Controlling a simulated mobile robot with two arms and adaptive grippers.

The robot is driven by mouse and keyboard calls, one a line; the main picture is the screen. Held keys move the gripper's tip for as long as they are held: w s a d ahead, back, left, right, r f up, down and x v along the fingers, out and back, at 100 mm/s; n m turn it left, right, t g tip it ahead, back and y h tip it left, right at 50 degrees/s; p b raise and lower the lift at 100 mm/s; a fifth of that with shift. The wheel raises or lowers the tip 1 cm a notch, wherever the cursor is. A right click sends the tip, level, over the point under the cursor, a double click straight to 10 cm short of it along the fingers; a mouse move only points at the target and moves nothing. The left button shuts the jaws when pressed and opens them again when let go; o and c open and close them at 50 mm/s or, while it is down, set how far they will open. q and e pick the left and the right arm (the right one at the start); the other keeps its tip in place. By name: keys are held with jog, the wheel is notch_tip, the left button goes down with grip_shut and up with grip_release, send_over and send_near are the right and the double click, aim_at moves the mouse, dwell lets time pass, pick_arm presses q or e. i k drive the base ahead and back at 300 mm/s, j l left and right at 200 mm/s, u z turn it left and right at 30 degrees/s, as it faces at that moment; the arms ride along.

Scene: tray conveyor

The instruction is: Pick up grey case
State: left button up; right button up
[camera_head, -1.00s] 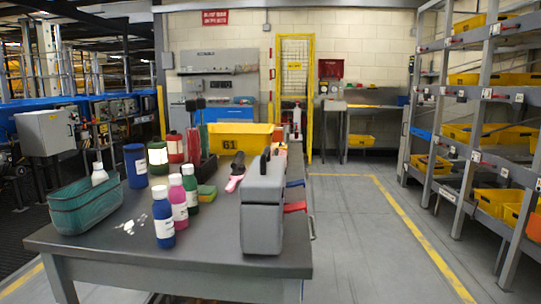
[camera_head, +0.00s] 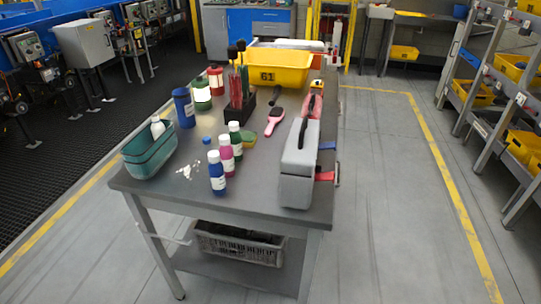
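The grey case (camera_head: 297,185) stands upright near the front right corner of the dark work table (camera_head: 250,205). Its dark handle (camera_head: 303,133) runs along the top. Nothing touches the case from the front. Neither of my grippers shows in the head view.
Beside the case are a pink brush (camera_head: 273,122), bottles (camera_head: 217,173) and a green basket (camera_head: 148,152). A yellow bin (camera_head: 279,69) stands farther back. A grey crate (camera_head: 238,243) sits on the lower shelf. The floor right of the table is clear up to shelving (camera_head: 505,105).

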aim_at(299, 158)
jog(key=i+l+u, duration=0.1)
jog(key=u, duration=0.3)
jog(key=i+l+u, duration=0.1)
jog(key=l+u, duration=0.4)
jog(key=u, duration=0.35)
jog(key=l+u, duration=0.25)
jog(key=u, duration=0.15)
jog(key=l+u, duration=0.25)
jog(key=u, duration=0.15)
